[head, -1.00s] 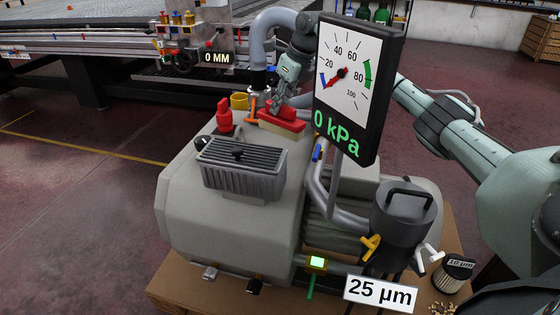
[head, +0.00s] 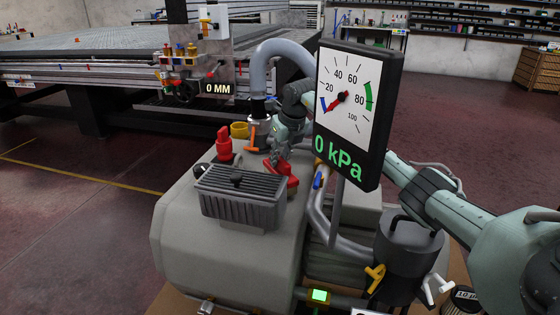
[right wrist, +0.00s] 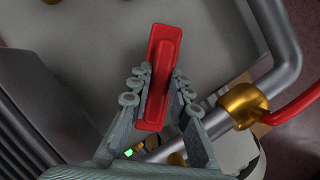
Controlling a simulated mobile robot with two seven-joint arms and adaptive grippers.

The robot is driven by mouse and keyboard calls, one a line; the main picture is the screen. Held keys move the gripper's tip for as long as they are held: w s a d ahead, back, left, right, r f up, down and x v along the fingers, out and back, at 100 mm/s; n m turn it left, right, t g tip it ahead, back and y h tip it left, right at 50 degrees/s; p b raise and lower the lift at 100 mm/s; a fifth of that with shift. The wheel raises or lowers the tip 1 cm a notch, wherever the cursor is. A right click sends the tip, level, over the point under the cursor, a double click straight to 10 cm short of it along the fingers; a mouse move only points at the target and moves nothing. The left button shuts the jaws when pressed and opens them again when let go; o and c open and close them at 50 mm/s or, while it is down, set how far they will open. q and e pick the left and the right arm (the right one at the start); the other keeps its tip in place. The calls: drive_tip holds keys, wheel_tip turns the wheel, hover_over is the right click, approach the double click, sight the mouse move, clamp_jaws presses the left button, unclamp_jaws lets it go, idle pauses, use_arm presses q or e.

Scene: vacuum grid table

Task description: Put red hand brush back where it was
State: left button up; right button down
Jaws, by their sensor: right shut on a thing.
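The red hand brush (head: 284,182) is in my right gripper (head: 277,160), over the top of the grey pump (head: 215,245), just right of the ribbed dark box. In the right wrist view the brush (right wrist: 164,50) is a long red block with a raised grip, held between the two fingers of the gripper (right wrist: 160,88). The gripper is shut on the raised grip. My arm and the gauge edge hide part of the brush in the head view. I cannot tell whether the brush touches the pump. My left gripper is not in view.
The gauge panel (head: 355,115) reads 0 kPa and stands close right of the gripper. A ribbed dark box (head: 240,195), a red knob (head: 224,145) and a yellow cap (head: 239,129) stand on the pump. A dark canister (head: 403,252) and grey pipes (head: 318,210) lie right.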

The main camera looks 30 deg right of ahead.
drive_tip(key=shift+f, duration=0.45)
drive_tip(key=shift+f, duration=0.2)
drive_tip(key=c, duration=1.4)
unclamp_jaws()
drive_tip(key=shift+r, duration=0.15)
drive_tip(key=shift+r, duration=0.3)
drive_tip(key=v, duration=1.1)
drive_tip(key=shift+s+r, duration=0.2)
drive_tip(key=shift+r, duration=0.05)
